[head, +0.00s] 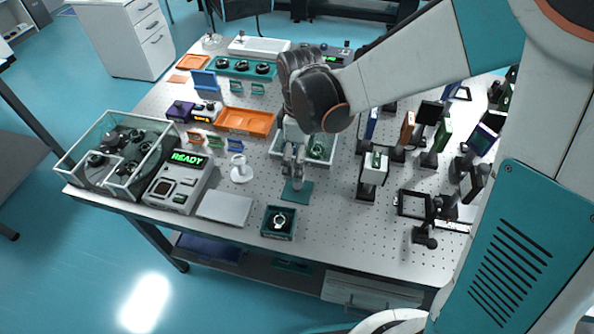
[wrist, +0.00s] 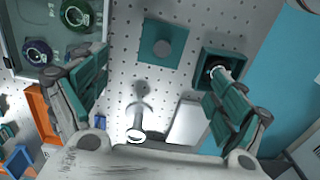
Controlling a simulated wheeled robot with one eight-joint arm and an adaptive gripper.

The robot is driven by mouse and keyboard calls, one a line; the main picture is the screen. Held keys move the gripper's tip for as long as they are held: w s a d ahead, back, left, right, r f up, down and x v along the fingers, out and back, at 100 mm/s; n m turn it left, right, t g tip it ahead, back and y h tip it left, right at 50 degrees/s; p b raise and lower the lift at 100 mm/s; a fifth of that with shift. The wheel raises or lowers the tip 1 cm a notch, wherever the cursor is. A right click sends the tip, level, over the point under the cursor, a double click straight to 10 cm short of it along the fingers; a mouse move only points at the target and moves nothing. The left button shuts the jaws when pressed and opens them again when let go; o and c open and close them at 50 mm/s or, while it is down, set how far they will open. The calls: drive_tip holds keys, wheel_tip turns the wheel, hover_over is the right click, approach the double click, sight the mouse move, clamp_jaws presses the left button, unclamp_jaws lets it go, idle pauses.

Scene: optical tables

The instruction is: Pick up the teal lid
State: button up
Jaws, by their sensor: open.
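The teal lid (head: 297,191) is a flat square plate lying on the perforated table top. In the wrist view the lid (wrist: 150,58) shows a round grey knob (wrist: 164,48) at its middle. The height of the fingers above the lid is hard to tell.
A dark teal box (head: 278,222) holding a ringed part stands near the front edge. A white stand (head: 241,172) and a grey slab (head: 225,208) are to the left. Optic mounts (head: 372,177) crowd the right.

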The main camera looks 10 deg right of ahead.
drive_tip(key=b, duration=0.2)
hover_over(299, 186)
drive_tip(key=f, duration=0.6)
drive_tip(key=shift+w+d, duration=0.1)
drive_tip(key=shift+w, duration=0.15)
drive_tip(key=shift+s+f+b, duration=0.2)
drive_tip(key=shift+f+b, duration=0.9)
drive_tip(key=shift+f, duration=1.55)
drive_tip(key=shift+c, duration=0.6)
clamp_jaws()
